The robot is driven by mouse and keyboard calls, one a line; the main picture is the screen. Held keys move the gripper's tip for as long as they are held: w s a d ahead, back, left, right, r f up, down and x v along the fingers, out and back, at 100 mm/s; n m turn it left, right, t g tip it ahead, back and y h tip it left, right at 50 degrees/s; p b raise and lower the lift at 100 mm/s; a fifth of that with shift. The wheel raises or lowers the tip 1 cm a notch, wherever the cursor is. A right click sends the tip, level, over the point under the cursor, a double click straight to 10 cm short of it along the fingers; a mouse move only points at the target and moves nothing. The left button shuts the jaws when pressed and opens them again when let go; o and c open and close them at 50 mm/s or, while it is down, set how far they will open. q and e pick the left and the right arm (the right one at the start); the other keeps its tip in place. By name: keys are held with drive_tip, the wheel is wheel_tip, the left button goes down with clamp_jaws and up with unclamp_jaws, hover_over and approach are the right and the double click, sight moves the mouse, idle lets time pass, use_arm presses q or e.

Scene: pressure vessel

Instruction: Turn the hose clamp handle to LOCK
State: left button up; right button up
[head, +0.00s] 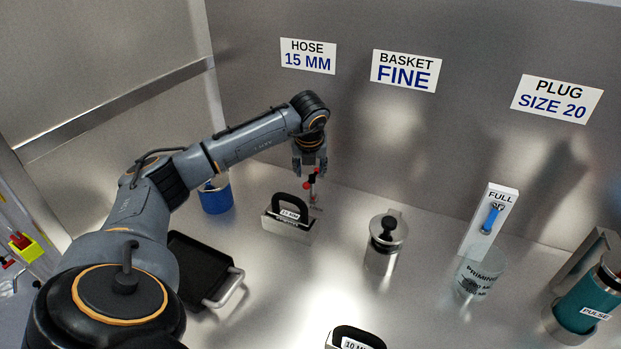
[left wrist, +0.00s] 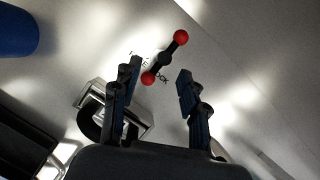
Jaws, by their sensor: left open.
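The hose clamp handle (left wrist: 166,58) is a dark bar with a red ball at each end. In the left wrist view it lies just beyond my fingertips, slanting from lower left to upper right. In the head view its red parts (head: 313,181) show just below my gripper. My left gripper (head: 310,172) points down at it. In the left wrist view the fingers (left wrist: 159,78) are open with nothing held; the lower red ball appears between them. Small lettering beside the handle is partly covered and I cannot read it. My right gripper is not in view.
A black-handled block (head: 287,228) stands close by my gripper. A blue cup (head: 216,198) and a black tray (head: 190,262) are to the left. A metal pot (head: 383,256), a FULL-marked post (head: 475,240), a glass (head: 478,275) and a teal canister (head: 585,303) stand to the right.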

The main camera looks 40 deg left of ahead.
use_arm(q)
drive_tip(key=v, duration=0.5)
idle(0.5)
